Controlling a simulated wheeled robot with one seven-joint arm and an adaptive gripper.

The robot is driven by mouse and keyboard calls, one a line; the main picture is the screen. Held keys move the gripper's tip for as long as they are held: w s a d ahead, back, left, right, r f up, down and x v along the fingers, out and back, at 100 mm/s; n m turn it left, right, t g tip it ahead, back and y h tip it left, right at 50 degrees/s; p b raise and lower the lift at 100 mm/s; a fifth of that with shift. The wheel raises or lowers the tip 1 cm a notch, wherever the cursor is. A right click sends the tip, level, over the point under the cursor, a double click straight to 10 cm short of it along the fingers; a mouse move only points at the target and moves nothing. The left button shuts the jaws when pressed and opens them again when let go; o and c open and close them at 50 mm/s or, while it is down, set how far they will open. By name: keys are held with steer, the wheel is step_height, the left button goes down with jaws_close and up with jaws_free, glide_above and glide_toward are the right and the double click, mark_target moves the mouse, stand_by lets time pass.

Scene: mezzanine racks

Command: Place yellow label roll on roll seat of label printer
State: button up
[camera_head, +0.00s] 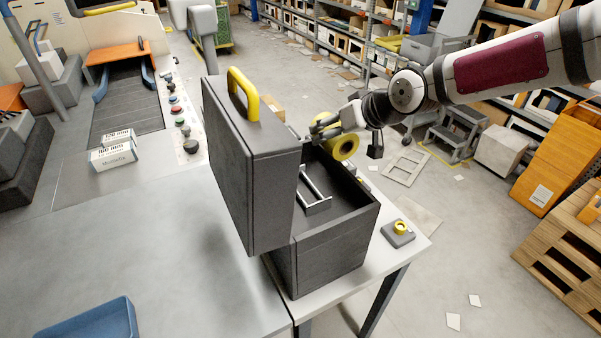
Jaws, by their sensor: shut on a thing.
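The yellow label roll (345,147) is held in my gripper (326,128), above the back right part of the label printer. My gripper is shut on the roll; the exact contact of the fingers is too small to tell. The label printer is a dark grey box (330,252) with its lid (256,175) standing open on the left, with a yellow handle (243,93) on top. Inside the box is the roll seat (316,190), a bare light metal bar frame. The roll is apart from the seat, farther back and higher.
A small grey block with a yellow ring (399,232) stands on the table right of the printer. A blue tray (92,322) and white boxes (113,149) are at left. The open lid rises high beside the box. Shelves and a step stool (455,132) stand behind.

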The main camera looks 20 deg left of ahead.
steer(key=s+a, duration=0.1)
steer(key=s, duration=0.2)
steer(key=s+a+p, duration=0.1)
steer(key=s, duration=0.3)
steer(key=s+a+f+p, duration=0.1)
steer(key=s, duration=0.2)
steer(key=shift+s, duration=0.25)
step_height(320, 180, down, 3)
steer(key=shift+s+r+p, duration=0.1)
steer(key=shift+p, duration=0.25)
steer(key=shift+f, duration=0.35)
steer(key=shift+f, duration=0.1)
steer(key=o, duration=1.3)
steer(key=shift+d, duration=0.1)
steer(key=shift+o, duration=0.2)
steer(key=shift+d+r, duration=0.35)
steer(key=shift+r, duration=0.15)
steer(key=p+v, duration=0.2)
steer(key=v, duration=0.9)
steer(key=shift+s, duration=0.15)
